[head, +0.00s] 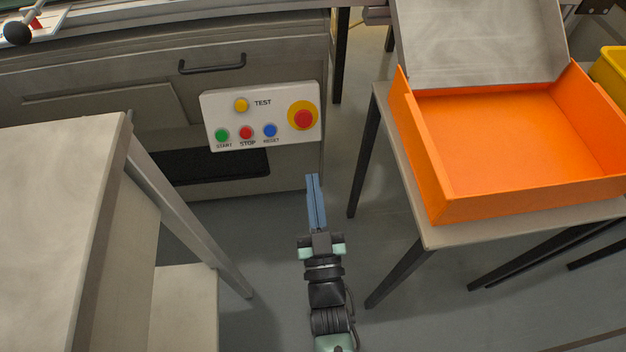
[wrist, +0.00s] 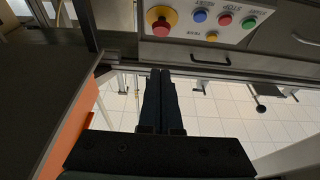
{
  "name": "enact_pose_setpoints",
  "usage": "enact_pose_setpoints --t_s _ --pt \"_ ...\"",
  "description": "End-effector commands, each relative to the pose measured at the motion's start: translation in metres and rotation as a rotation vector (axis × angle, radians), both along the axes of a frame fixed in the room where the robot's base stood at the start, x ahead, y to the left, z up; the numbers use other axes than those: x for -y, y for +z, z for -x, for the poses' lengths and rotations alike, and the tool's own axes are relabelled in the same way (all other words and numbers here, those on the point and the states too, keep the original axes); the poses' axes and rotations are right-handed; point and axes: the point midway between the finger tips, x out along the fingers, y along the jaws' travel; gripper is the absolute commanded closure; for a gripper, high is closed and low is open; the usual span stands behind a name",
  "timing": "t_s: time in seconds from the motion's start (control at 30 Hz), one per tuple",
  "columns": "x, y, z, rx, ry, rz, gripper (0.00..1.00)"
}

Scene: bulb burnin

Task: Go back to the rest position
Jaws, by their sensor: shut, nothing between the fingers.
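My gripper (head: 314,184) is shut and empty, its two long blue-grey fingers side by side. In the head view it is over the floor, just below the white control panel (head: 212,106), and looks apart from it. The wrist view shows the shut fingers (wrist: 160,74) pointing toward the panel's cabinet. The panel carries a yellow TEST button (head: 241,105), a green START button (head: 222,135), a red STOP button (head: 246,133), a blue RESET button (head: 270,130) and a big red button on a yellow disc (head: 303,118).
An orange open box (head: 520,207) stands on a table (head: 432,236) at the right, a yellow bin (head: 612,70) beyond it. A grey table (head: 60,200) is at the left. The cabinet (head: 110,75) with a dark handle (head: 212,69) is ahead. Floor between the tables is clear.

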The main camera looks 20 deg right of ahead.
Motion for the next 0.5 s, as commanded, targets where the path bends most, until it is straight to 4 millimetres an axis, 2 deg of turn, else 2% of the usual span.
enact_pose_setpoints --t_s 0.33,0.43,0.5 --pt "0.000 0.001 -0.001 0.001 0.000 0.000 1.00" --pt "0.000 0.018 -0.010 0.018 0.005 0.006 1.00" --pt "-0.002 0.044 -0.025 0.039 0.015 0.011 1.00"
